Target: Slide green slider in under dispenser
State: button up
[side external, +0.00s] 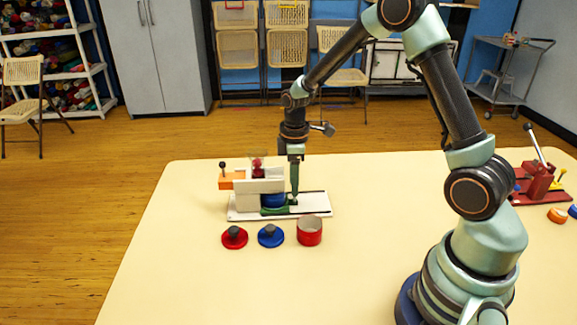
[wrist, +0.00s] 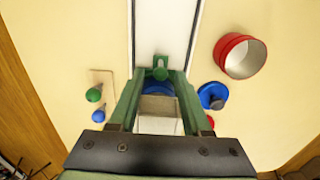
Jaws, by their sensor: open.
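My gripper (side external: 294,198) points down at the slider's right end, just right of the dispenser. In the wrist view, my green open fingers (wrist: 160,75) stand on either side of the slider's green knob (wrist: 160,73). I cannot tell whether they touch it.
In front of the base are a red knobbed disc (side external: 234,238), a blue knobbed disc (side external: 271,236) and an open red cup (side external: 310,231). A red device (side external: 540,181) stands far right. The table front is clear.

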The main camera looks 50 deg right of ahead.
jog(key=shift+r, duration=3.55)
